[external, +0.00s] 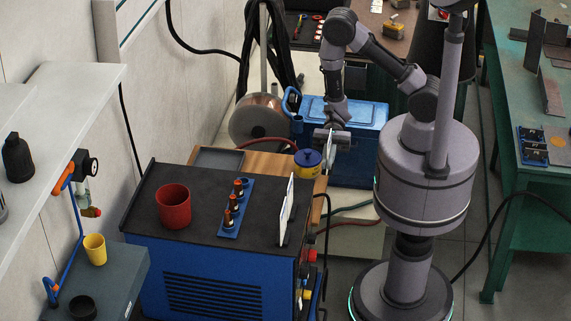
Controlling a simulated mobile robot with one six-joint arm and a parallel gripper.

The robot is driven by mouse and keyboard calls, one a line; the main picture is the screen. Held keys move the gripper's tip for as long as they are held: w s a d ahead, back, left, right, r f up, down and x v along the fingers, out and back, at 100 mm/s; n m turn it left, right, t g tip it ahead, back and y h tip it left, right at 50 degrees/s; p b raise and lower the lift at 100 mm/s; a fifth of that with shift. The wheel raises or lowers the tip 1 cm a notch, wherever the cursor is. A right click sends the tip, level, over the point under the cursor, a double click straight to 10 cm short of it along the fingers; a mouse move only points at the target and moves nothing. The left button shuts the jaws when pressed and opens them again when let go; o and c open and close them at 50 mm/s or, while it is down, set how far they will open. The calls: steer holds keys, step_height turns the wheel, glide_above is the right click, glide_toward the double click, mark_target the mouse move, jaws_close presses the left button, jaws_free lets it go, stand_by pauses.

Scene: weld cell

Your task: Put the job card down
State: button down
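My gripper (332,139) is above the blue-lidded yellow pot and in front of the blue chest, at the upper middle of the external view. A thin white card (329,157), seen nearly edge-on, hangs upright between its fingers; it looks like the job card. The fingers appear closed on it. Another white card (287,208) stands upright at the right edge of the dark top of the blue welding machine (225,290), apart from my gripper.
The dark top holds a red cup (173,206) and a blue rack (236,208) with several small parts. A yellow pot with a blue lid (308,163) stands on a wooden surface (262,163) behind. A blue chest (366,122) is beyond my gripper. A green bench (510,160) is right.

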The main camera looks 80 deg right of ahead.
steer(key=s+d, duration=0.3)
steer(key=s, duration=0.2)
steer(key=w+d+f+m+t+b, duration=0.1)
steer(key=w+d+f+t+b, duration=0.2)
steer(key=w, duration=0.8)
steer(key=w+d+f+m+t+h+b, duration=0.15)
steer(key=w+d+f, duration=0.3)
steer(key=w, duration=0.55)
steer(key=w+d+f+m+t+b, duration=0.15)
steer(key=w+f, duration=0.35)
steer(key=w, duration=0.6)
steer(key=shift+m+t, duration=0.3)
steer(key=shift+t, duration=0.2)
steer(key=f+b, duration=0.1)
steer(key=f, duration=0.2)
steer(key=f+b, duration=0.1)
steer(key=f, duration=0.2)
steer(key=f+b, duration=0.1)
steer(key=f, duration=0.2)
steer(key=shift+w+d+f+b, duration=0.15)
steer(key=shift+d+f+b, duration=0.1)
steer(key=shift+d+b, duration=0.15)
steer(key=shift+r, duration=0.15)
steer(key=c, duration=2)
jaws_free()
steer(key=shift+c, duration=0.2)
steer(key=o, duration=0.4)
